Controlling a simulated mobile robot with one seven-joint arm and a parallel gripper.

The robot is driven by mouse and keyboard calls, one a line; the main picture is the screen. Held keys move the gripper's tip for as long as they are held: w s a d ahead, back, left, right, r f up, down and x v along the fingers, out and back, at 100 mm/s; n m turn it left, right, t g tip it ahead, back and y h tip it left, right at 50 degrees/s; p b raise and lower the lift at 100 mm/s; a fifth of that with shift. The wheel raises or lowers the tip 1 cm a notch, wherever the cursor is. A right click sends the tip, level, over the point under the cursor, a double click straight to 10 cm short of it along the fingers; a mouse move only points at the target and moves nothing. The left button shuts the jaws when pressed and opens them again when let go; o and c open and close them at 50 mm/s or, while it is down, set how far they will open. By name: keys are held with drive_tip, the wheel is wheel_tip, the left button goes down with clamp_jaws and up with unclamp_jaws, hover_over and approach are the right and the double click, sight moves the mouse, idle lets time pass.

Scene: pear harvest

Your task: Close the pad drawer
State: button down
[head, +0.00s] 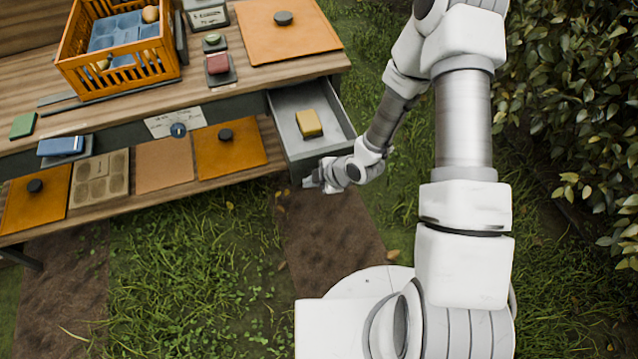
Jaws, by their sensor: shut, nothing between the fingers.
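The pad drawer (335,137) is a grey drawer pulled out from under the right end of the wooden bench. A yellow pad (309,123) lies inside it. My gripper (309,183) is shut and empty at the lower front of the drawer, close to its front panel. I cannot tell whether the fingers touch the panel. My arm comes down on the right side of the drawer.
The wooden bench (225,90) holds an orange crate (120,72), an orange board (290,35) and a red block (217,63). Its lower shelf carries several flat boards. Grass lies in front; a leafy bush (575,90) stands at the right.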

drive_tip(key=shift+w+a+r, duration=0.1)
drive_tip(key=shift+w+a, duration=0.05)
drive_tip(key=shift+w, duration=0.45)
drive_tip(key=shift+w+a, duration=0.1)
drive_tip(key=shift+w, duration=0.45)
drive_tip(key=shift+w, duration=0.1)
